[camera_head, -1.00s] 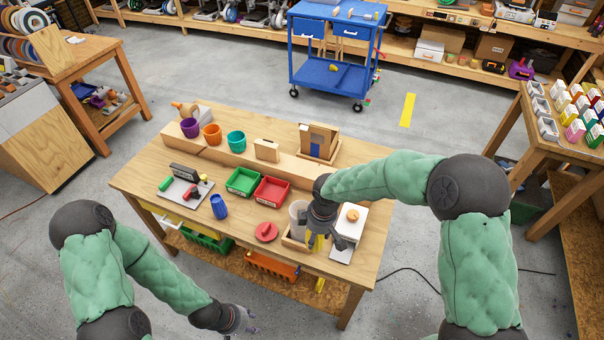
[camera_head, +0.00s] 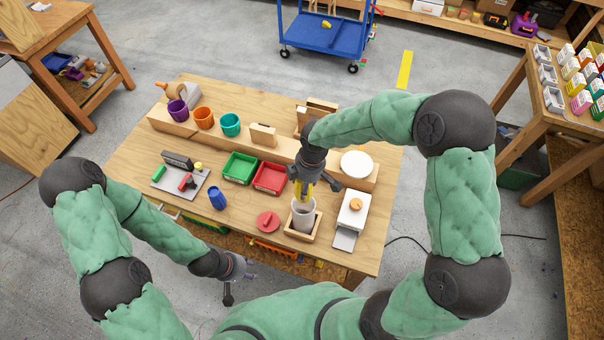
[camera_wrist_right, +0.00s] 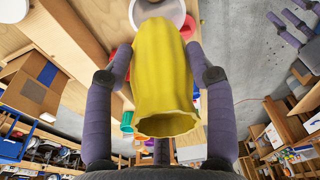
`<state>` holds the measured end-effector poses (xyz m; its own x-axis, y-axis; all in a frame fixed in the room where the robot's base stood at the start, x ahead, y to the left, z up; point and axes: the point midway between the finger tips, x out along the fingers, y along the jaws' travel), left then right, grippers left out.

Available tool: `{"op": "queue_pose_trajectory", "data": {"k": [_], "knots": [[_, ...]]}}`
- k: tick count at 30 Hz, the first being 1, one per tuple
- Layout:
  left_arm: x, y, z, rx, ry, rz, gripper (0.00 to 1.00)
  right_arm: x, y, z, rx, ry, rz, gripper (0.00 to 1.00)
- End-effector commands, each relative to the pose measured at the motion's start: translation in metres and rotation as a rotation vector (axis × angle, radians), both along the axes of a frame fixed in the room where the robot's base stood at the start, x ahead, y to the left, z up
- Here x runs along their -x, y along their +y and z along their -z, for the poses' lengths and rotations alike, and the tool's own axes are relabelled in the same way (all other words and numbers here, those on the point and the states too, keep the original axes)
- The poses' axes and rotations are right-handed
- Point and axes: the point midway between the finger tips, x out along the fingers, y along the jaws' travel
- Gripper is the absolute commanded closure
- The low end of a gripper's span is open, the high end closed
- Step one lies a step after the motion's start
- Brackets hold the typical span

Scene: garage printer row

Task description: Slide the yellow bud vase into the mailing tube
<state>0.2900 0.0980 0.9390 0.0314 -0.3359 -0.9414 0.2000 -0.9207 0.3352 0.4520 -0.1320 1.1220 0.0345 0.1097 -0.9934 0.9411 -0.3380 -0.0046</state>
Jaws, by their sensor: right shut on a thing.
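The yellow bud vase (camera_wrist_right: 163,75) is held between the fingers of my right gripper (camera_wrist_right: 165,72) in the right wrist view. In the head view, my right gripper (camera_head: 312,185) points down with the vase (camera_head: 303,192) over the mailing tube (camera_head: 303,217). The tube is pale and stands upright in a square wooden holder (camera_head: 290,231). The vase's lower end is at the tube's mouth; how far it is inside cannot be told. The tube's pale rim (camera_wrist_right: 150,12) shows behind the vase in the wrist view. My left gripper (camera_head: 238,284) is open and empty before the table.
Right of the tube stands a white box with an orange knob (camera_head: 355,205). A red lid (camera_head: 268,221) lies left of it. Red (camera_head: 270,178) and green bins, a blue cup (camera_head: 217,198) and a wooden riser with cups stand behind and left.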

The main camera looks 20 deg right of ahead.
Motion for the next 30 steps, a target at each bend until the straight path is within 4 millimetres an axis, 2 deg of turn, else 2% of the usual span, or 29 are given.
{"op": "queue_pose_trajectory", "data": {"k": [8,30], "knots": [[0.001,0.000,0.011,0.000,0.002,0.001,0.60,0.000,0.000,0.015,0.000,0.000,0.001,0.84],[0.001,0.000,0.058,0.000,0.001,0.000,0.60,0.000,0.000,0.077,0.000,0.000,0.002,0.84]]}}
